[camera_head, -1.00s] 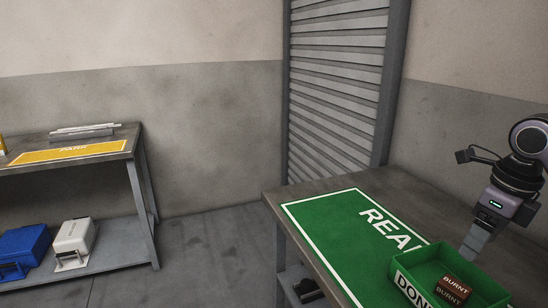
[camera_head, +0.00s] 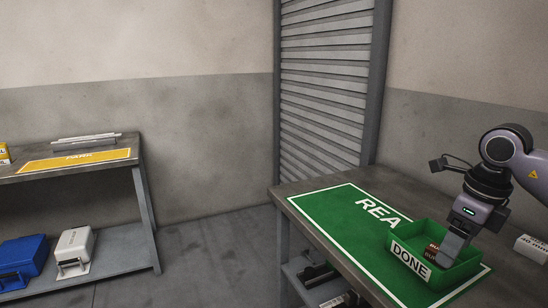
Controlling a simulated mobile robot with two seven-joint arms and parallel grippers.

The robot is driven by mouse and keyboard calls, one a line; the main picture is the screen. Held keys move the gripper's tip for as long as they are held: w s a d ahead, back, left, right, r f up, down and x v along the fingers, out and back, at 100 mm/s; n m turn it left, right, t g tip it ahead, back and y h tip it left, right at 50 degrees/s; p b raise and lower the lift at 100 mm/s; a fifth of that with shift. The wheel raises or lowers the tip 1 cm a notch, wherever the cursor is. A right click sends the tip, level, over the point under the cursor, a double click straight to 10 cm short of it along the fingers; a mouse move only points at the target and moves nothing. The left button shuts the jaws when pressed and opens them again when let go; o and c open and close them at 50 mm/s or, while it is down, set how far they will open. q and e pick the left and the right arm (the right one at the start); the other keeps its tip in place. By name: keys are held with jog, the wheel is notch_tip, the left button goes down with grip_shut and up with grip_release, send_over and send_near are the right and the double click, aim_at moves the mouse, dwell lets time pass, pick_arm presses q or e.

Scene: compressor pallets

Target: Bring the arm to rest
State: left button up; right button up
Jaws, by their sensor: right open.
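My right arm comes in from the right, and its gripper (camera_head: 452,246) points down at the green bin (camera_head: 436,284) labelled DONE. The gripper is open; its fingers stand in front of the bin's inside, and I cannot tell how deep they reach. A brown block (camera_head: 432,250) with white lettering lies in the bin, partly hidden behind the fingers. The bin stands on the green mat (camera_head: 342,207), whose lettering begins REA. My left gripper is not in view.
The mat lies on a grey table (camera_head: 376,181) with a lower shelf holding dark items. A white labelled box (camera_head: 532,247) is at the right. A second table (camera_head: 131,146) with a yellow mat (camera_head: 70,162) stands at left; blue (camera_head: 22,258) and white (camera_head: 74,247) cases sit below. Floor between is clear.

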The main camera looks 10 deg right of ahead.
jog(key=a+f+n+g+y+p, duration=0.1)
jog(key=a+f+y, duration=0.25)
jog(key=a, duration=0.55)
jog(key=a+f+y+p, duration=0.1)
jog(key=a+f+y, duration=0.1)
jog(key=a+y, duration=0.45)
jog(key=s+a+r+m+t+y+p, duration=0.1)
jog(key=a+r+m+t+y, duration=0.1)
jog(key=a+m+y, duration=0.35)
jog(key=s+a+r+m+t+y+p, duration=0.1)
jog(key=a+r+m+t+y+p, duration=0.15)
jog(key=a, duration=0.55)
jog(key=d+f+m+t+h+p, duration=0.1)
jog(key=d+f+m+t+h, duration=0.35)
jog(key=m, duration=0.65)
jog(key=d+f+m+t+h+p, duration=0.1)
jog(key=d+f+m+t+h, duration=0.1)
jog(key=f+m+t+h, duration=0.75)
jog(key=s+d+f+m+g+h+p, duration=0.1)
jog(key=s+d+f+m+g+h, duration=0.1)
jog(key=s+f+m+g, duration=0.6)
jog(key=s+d+f+m, duration=0.1)
jog(key=s+f+m, duration=0.1)
jog(key=s, duration=0.3)
jog(key=shift+s+d+f+m+h, duration=0.3)
jog(key=shift+d+m, duration=0.1)
jog(key=shift+m, duration=0.45)
jog(key=shift+g, duration=0.25)
